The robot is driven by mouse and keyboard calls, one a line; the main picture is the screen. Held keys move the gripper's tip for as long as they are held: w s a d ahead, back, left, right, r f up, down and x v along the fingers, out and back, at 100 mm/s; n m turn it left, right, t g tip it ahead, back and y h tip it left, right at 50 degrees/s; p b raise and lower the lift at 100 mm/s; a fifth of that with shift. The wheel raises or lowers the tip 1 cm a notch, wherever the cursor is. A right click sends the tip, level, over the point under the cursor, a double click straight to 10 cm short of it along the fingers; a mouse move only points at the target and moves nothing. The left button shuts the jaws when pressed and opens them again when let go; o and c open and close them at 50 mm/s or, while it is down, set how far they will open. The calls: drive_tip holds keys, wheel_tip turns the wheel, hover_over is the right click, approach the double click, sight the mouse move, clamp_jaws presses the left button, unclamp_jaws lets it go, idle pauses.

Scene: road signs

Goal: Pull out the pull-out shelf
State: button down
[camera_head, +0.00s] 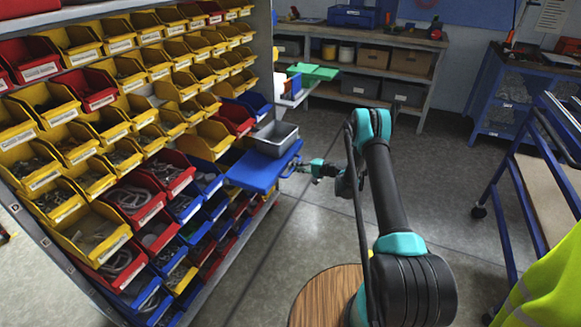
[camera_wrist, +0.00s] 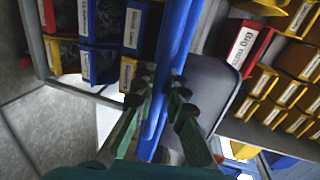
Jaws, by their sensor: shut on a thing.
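The pull-out shelf (camera_head: 258,176) is a flat blue board that stands out from the front of the bin rack, with a blue handle (camera_head: 291,166) at its outer edge. A grey tray (camera_head: 276,139) rests on the shelf. My gripper (camera_head: 302,168) is at the outer edge of the shelf. In the wrist view the teal fingers of my gripper (camera_wrist: 161,103) lie on either side of the blue handle bar (camera_wrist: 166,75) and are shut on it. The grey tray (camera_wrist: 212,84) shows just beyond. The contact itself is partly hidden by the fingers.
The rack of yellow, red and blue bins (camera_head: 110,130) fills the left side. A round wooden stool (camera_head: 325,298) stands close beside my arm. A blue cart (camera_head: 530,190) is at the right. The grey floor (camera_head: 300,225) before the shelf is clear.

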drive_tip(key=shift+f+v, duration=0.15)
drive_tip(key=shift+v, duration=0.65)
drive_tip(key=shift+f+v, duration=0.2)
drive_tip(key=shift+v, duration=0.6)
drive_tip(key=shift+d, duration=0.1)
drive_tip(key=c, duration=1.5)
unclamp_jaws()
drive_tip(key=shift+c, duration=0.2)
drive_tip(key=v, duration=1.2)
